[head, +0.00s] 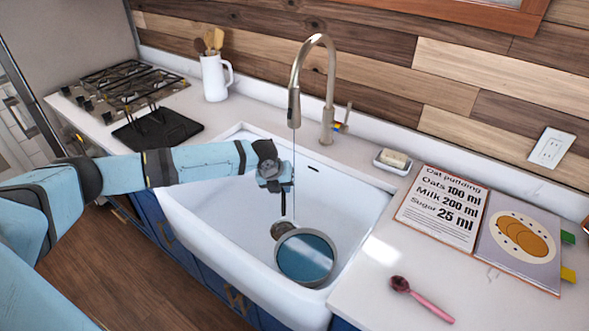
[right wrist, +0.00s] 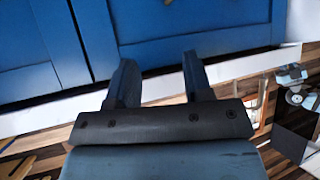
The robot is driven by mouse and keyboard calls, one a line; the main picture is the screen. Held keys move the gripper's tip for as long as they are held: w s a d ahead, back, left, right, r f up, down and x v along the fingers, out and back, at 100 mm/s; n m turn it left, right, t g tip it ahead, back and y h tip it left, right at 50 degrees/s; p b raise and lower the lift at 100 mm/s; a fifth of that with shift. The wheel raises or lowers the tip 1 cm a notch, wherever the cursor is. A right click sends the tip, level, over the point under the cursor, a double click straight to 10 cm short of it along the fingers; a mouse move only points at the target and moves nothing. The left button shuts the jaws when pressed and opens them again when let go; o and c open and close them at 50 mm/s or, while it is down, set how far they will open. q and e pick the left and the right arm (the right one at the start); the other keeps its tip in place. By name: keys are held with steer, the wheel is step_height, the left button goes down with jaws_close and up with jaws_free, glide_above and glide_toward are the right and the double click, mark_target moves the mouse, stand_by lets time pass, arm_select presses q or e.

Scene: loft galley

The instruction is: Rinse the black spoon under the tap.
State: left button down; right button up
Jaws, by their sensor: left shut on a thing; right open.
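My left gripper (head: 281,188) is over the white sink (head: 215,222), shut on a thin dark thing pointing down, which looks like the black spoon (head: 283,204). Most of it is small or hidden by the fingers. The tap (head: 328,95) arches over the sink. A thin pale stream of water (head: 294,160) falls from its spout, just right of the held thing; I cannot tell whether they touch. The tap's lever (head: 346,116) is at its right. My right gripper (right wrist: 158,82) is open and empty before blue cabinet doors (right wrist: 190,22).
A round blue-grey pan or bowl (head: 305,258) is in the sink. To the right are a soap dish (head: 392,163), an open recipe book (head: 442,208) and a pink spoon (head: 425,300). A white utensil jug (head: 214,78), black mat (head: 157,130) and hob (head: 120,85) stand left.

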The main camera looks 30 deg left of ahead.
stand_by(0.3)
arm_select(q)
steer(key=shift+s+r+p, duration=0.25)
steer(key=shift+r+p, duration=0.1)
steer(key=shift+p, duration=0.2)
steer(key=s+r+p, duration=0.1)
steer(key=s+p, duration=0.1)
steer(key=p, duration=0.1)
steer(key=s+r+p, duration=0.2)
steer(key=shift+s+r+p, duration=0.15)
steer(key=shift+s+p, duration=0.1)
steer(key=shift+p, duration=0.15)
arm_select(e)
steer(key=shift+m+h, duration=0.3)
steer(key=r, duration=0.3)
steer(key=d+r, duration=0.1)
steer(key=r, duration=0.1)
steer(key=shift+s+r, duration=0.1)
steer(key=shift+s, duration=0.1)
steer(key=shift+w+r, duration=0.1)
steer(key=shift+r, duration=0.05)
